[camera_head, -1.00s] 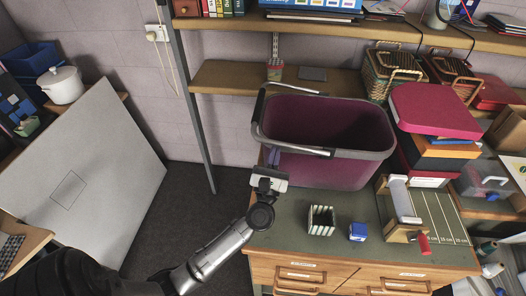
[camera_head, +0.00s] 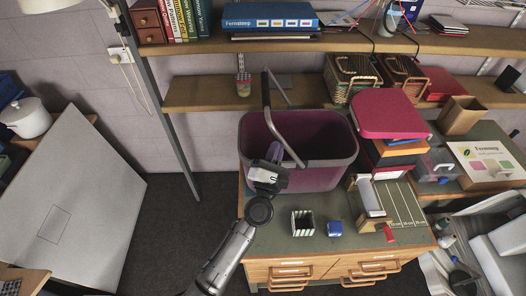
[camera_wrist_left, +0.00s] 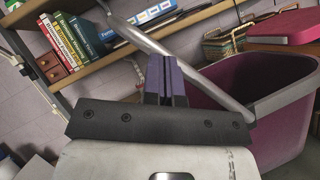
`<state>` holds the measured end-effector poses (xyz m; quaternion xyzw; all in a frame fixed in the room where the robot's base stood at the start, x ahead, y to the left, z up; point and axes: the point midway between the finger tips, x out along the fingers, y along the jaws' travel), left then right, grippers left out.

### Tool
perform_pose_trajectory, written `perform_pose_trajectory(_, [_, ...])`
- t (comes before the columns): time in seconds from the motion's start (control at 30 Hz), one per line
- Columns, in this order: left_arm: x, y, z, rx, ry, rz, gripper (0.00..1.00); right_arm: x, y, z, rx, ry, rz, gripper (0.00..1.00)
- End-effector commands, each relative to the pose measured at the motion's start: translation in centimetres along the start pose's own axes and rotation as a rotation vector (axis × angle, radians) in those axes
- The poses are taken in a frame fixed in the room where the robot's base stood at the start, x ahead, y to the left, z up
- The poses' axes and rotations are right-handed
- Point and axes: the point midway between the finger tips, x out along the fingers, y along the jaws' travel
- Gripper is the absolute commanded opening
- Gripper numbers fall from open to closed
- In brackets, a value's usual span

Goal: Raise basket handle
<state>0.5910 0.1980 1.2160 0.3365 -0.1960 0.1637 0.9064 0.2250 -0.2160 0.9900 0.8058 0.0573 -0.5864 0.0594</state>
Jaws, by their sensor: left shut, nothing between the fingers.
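The purple basket (camera_head: 322,176) with a grey rim stands on the green worktop. Its grey handle (camera_head: 287,141) stands up, tilted, above the basket's left part. My left gripper (camera_head: 275,153) is at the basket's front left, close to the lower part of the handle bar. In the left wrist view the gripper's fingers (camera_wrist_left: 166,80) are together and empty. The handle bar (camera_wrist_left: 190,62) runs diagonally just beyond them, and the basket wall (camera_wrist_left: 285,135) is to the right. I cannot tell whether the fingers touch the bar. My right gripper is not in view.
A striped cup (camera_head: 302,223), a blue box (camera_head: 335,228) and a wooden tool with a red handle (camera_head: 372,200) stand in front of the basket. A pink-topped stack (camera_head: 390,113) is at its right. Shelves (camera_head: 215,93) are behind. A grey board (camera_head: 70,200) leans at left.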

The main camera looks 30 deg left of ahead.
Motion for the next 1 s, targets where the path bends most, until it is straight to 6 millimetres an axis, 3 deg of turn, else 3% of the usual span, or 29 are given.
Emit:
perform_pose_trajectory(0.43, [2.3, -2.1, 3.4, -0.002, -0.001, 0.002, 0.00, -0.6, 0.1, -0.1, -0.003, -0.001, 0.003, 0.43])
perform_pose_trajectory(1.0, [2.9, -3.1, 4.4, 0.000, -0.001, 0.002, 0.00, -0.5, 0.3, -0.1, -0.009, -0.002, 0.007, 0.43])
